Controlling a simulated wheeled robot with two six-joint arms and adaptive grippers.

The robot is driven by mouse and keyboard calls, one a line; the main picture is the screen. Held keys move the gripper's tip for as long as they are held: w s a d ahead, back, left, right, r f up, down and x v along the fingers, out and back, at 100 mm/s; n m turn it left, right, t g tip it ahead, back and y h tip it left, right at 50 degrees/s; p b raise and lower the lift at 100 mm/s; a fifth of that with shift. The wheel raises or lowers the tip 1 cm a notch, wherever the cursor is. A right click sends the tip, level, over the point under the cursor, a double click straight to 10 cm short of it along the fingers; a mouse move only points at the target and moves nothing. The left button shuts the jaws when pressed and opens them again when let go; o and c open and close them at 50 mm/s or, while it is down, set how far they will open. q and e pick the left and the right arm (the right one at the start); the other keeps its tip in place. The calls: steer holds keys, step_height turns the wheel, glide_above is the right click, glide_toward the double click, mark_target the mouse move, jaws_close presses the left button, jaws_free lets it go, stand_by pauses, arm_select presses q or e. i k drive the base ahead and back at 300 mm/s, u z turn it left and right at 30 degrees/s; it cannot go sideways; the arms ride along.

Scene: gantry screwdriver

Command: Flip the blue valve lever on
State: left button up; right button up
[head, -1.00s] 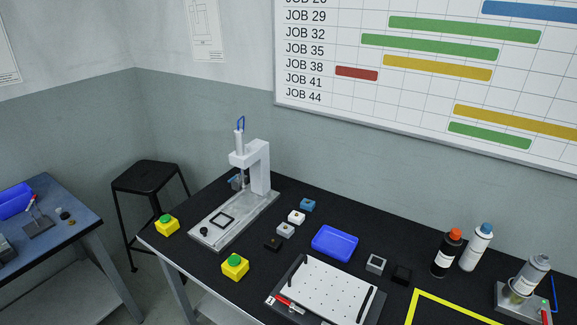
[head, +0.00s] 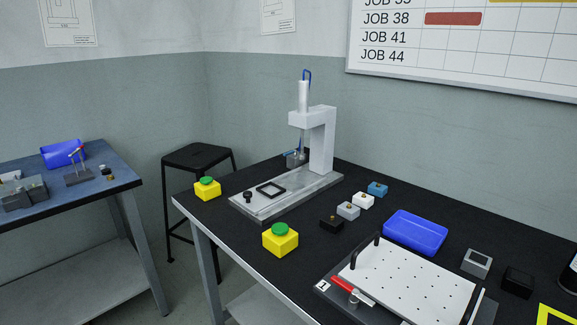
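The gantry screwdriver (head: 322,140) stands on the black bench, a white column and arm over a grey base plate (head: 287,196). A small blue lever (head: 290,153) shows at a grey block (head: 296,160) beside the column, below the arm. It looks like the valve lever; it is too small to tell its exact position. A blue hose (head: 306,73) loops at the top of the white cylinder. Neither of my grippers is in view.
Yellow boxes with green buttons stand left (head: 207,189) and in front (head: 280,240) of the gantry. Small blocks (head: 348,211), a blue tray (head: 415,232) and a perforated plate (head: 410,283) with a red-handled clamp (head: 352,291) lie to the right. A black stool (head: 198,158) stands behind.

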mark_target(294, 153)
steer(key=u, duration=1.65)
steer(key=i, duration=2)
steer(key=z, duration=3.65)
